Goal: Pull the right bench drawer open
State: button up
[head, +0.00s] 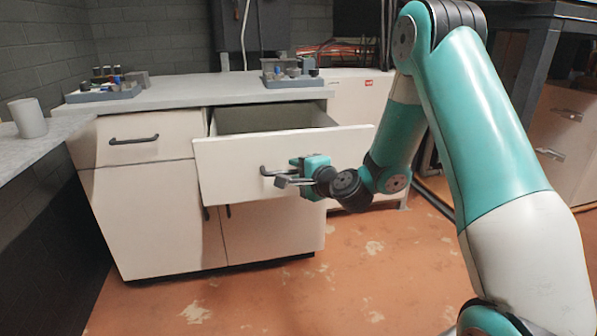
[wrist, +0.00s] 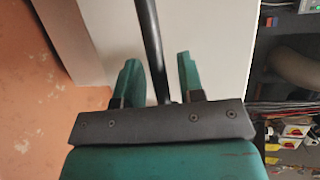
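The right bench drawer (head: 290,150) stands pulled out from the bench, its hollow inside showing behind the white front. Its dark bar handle (head: 264,171) is on the drawer front, partly hidden by my gripper (head: 290,173) in the head view. In the wrist view, the handle (wrist: 151,45) runs between the two teal fingers of my gripper (wrist: 159,75). The fingers are spread, with a visible gap between the handle and the right finger. The white drawer front (wrist: 215,40) lies behind them.
The left drawer (head: 130,150) is closed, above a cupboard door. Trays with small items (head: 105,88) (head: 290,78) sit on the bench top (head: 190,95). A grey cup (head: 28,118) stands on a side counter at left. Orange floor (head: 350,265) is clear in front.

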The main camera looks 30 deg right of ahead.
jog(key=shift+a, duration=0.2)
jog(key=s+d+r+b, duration=0.2)
jog(key=s+r+b, duration=0.1)
jog(key=s+b, duration=1.4)
jog(key=shift+b, duration=0.8)
jog(key=shift+r, duration=0.1)
